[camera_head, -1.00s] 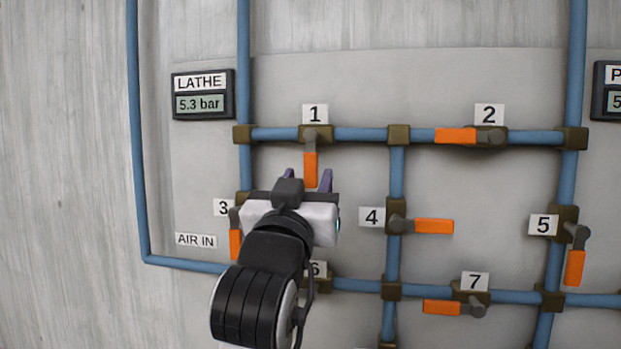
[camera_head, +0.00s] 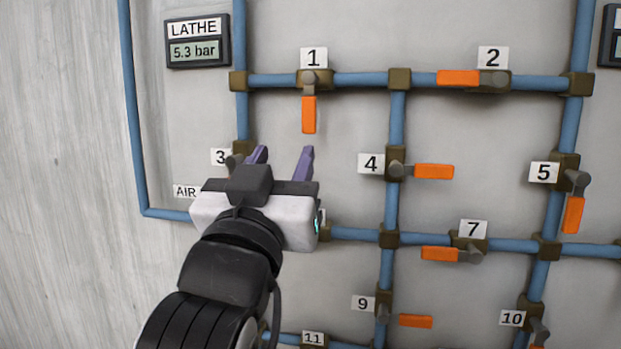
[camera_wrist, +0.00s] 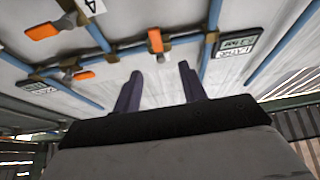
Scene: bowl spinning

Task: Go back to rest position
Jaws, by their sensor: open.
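My gripper (camera_head: 282,158) is open and empty in the head view, with its two purple fingers apart. It is in front of the pipe panel, below valve 1 and left of valve 4. Valve 1's orange handle (camera_head: 309,115) hangs straight down above the fingers, clear of them. In the wrist view the open fingers of my gripper (camera_wrist: 158,90) point toward the panel, with nothing between them. My gripper and arm hide most of valve 3 and the label of valve 6.
Blue pipes (camera_head: 360,80) cross the grey panel, with orange-handled valves such as valve 4 (camera_head: 434,171), valve 2 (camera_head: 458,78) and valve 7 (camera_head: 440,254). A LATHE gauge (camera_head: 197,42) reads 5.3 bar. Plain wall (camera_head: 60,180) is free at the left.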

